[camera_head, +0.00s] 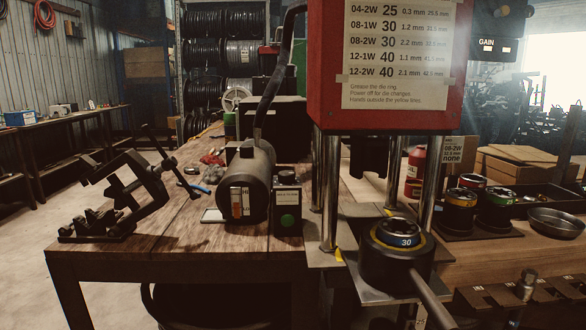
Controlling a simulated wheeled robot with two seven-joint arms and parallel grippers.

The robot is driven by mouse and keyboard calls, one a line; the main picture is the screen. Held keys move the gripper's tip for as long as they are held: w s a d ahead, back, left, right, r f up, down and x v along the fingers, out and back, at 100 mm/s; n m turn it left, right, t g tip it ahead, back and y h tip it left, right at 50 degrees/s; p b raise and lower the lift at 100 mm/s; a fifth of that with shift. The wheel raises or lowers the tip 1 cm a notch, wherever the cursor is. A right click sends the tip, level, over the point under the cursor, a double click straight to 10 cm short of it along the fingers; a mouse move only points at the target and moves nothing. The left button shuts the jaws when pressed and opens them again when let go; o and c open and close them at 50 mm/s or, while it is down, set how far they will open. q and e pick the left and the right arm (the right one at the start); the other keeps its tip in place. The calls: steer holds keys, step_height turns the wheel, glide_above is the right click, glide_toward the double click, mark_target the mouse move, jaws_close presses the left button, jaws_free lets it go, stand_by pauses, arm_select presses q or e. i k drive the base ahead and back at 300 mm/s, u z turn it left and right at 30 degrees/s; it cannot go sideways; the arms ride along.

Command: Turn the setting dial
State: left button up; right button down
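The hose crimper has a red head (382,114) with a taped-on settings chart (396,52), carried on shiny steel posts (329,190). At its base, a black round holder (397,262) holds a blue-ringed die (405,240) marked 30, and a grey bar slopes down from it. At the top right, a dark panel marked GAIN (487,43) has two light windows and a round black part (502,11), cut by the frame edge. I cannot tell whether this round part is the setting dial. Neither of my grippers shows.
A black cylindrical motor unit (257,182) and a box with a green button (288,205) stand left of the crimper. A black folding bracket (121,190) sits at the bench's left end. Ringed die sets (460,208) and a round metal dish (555,222) are at right.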

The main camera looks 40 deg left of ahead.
mark_target(287, 177)
steer(key=u, duration=1.7)
steer(key=k, duration=0.15)
steer(key=z, duration=1.15)
